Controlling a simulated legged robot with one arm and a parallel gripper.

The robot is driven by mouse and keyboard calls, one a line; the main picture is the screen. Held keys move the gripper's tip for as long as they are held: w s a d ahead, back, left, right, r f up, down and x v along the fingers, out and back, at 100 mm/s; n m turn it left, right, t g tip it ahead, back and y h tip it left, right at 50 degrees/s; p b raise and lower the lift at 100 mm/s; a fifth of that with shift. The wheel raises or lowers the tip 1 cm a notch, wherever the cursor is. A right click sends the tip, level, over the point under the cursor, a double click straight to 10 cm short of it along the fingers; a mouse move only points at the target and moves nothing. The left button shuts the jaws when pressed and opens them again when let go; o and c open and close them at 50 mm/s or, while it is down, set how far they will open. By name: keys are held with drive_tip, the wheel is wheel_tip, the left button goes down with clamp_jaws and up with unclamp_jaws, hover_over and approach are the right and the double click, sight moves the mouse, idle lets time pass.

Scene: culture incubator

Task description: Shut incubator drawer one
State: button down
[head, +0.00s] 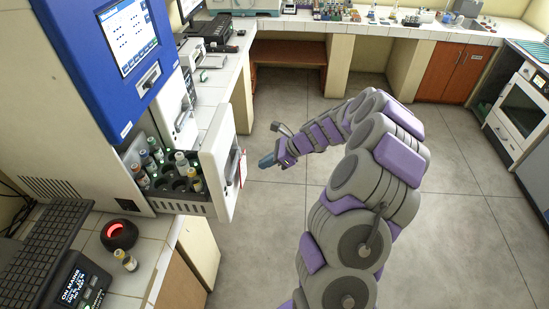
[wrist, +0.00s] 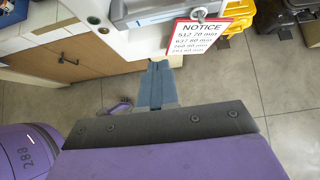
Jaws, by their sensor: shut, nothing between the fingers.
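An incubator drawer (head: 222,165) stands pulled out to the right of the blue and white incubator (head: 105,60) in the head view. Its rack holds several capped vials, with some empty round slots. In the wrist view the shut blue-grey fingers (wrist: 157,85) point toward a white front with a grey handle bar (wrist: 160,12). A red-edged notice card (wrist: 195,36) hangs there, right of the fingers.
A keyboard (head: 40,240), a black round device with a red light (head: 119,235) and a loose vial (head: 125,260) are on the near-left counter. Yellow objects (wrist: 240,18) show at the wrist view's top right.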

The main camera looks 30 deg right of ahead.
sight(235, 170)
drive_tip(key=shift+w+a+f, duration=0.35)
drive_tip(key=shift+w+a, duration=0.35)
drive_tip(key=shift+a, duration=0.65)
drive_tip(key=shift+w+a+f, duration=0.4)
drive_tip(key=shift+w+a, duration=0.25)
drive_tip(key=shift+a, duration=0.65)
drive_tip(key=shift+w+a+f, duration=0.35)
drive_tip(key=shift+w+a, duration=0.35)
drive_tip(key=shift+a, duration=0.65)
drive_tip(key=w+a+p, duration=0.2)
drive_tip(key=w+a, duration=0.2)
drive_tip(key=a, duration=0.3)
drive_tip(key=w+a+p, duration=0.2)
drive_tip(key=w+a, duration=0.3)
drive_tip(key=a, duration=0.1)
drive_tip(key=w+a+p, duration=0.2)
drive_tip(key=w+a, duration=0.3)
drive_tip(key=a, duration=0.2)
drive_tip(key=shift+a+f+p, duration=0.1)
drive_tip(key=shift+a+p, duration=0.25)
drive_tip(key=shift+w+r, duration=0.1)
drive_tip(key=shift+r, duration=0.1)
drive_tip(key=shift+w, duration=0.2)
drive_tip(key=shift+a, duration=0.2)
drive_tip(key=shift+s, duration=0.1)
